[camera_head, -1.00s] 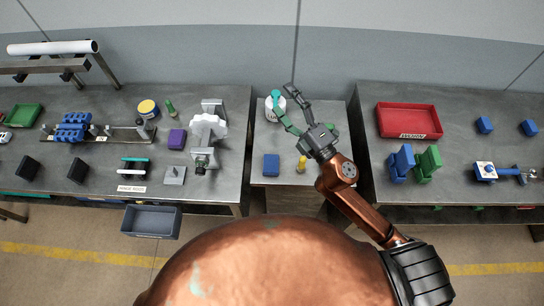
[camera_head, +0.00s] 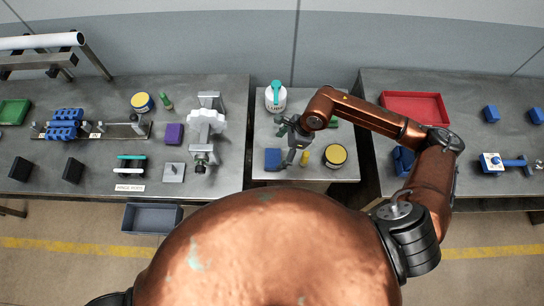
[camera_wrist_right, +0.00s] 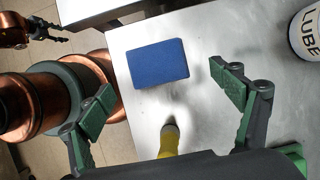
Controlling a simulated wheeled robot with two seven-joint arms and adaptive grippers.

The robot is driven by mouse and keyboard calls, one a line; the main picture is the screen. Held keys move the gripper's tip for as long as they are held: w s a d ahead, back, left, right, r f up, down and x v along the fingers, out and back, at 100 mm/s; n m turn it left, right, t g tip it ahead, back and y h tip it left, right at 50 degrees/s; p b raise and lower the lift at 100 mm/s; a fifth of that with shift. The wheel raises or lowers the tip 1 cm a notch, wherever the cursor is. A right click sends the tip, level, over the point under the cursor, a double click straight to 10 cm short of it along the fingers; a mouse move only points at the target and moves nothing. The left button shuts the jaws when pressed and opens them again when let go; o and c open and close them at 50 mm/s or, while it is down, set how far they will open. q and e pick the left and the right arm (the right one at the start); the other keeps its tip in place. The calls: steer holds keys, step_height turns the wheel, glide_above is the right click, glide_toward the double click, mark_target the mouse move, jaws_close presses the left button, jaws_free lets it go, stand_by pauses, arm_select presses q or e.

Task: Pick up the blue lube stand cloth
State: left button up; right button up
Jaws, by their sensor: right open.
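The blue cloth (camera_head: 272,158) is a flat, folded rectangle on the small middle table (camera_head: 262,130), near its front left. It also shows whole in the right wrist view (camera_wrist_right: 158,63). My right gripper (camera_head: 284,142) points down just to the right of the cloth in the head view. In the right wrist view my right gripper (camera_wrist_right: 160,82) has its fingers spread wide, with the cloth between and beyond the tips and nothing held. My left gripper (camera_wrist_right: 58,33) is small in the right wrist view's upper left; its opening is unclear.
A yellow bottle (camera_head: 304,158) stands close to the cloth and the right gripper. A yellow-and-black tin (camera_head: 335,155) stands further right. The white lube tub (camera_head: 275,97) stands behind. Benches flank the table, with a red tray (camera_head: 415,106) on the right one.

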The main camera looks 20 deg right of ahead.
mark_target(274, 157)
steer(key=shift+p+x, duration=0.45)
steer(key=shift+x, duration=2.35)
steer(key=shift+s+a, duration=0.1)
steer(key=shift+c, duration=0.7)
steer(key=shift+r, duration=0.1)
steer(key=c, duration=1.1)
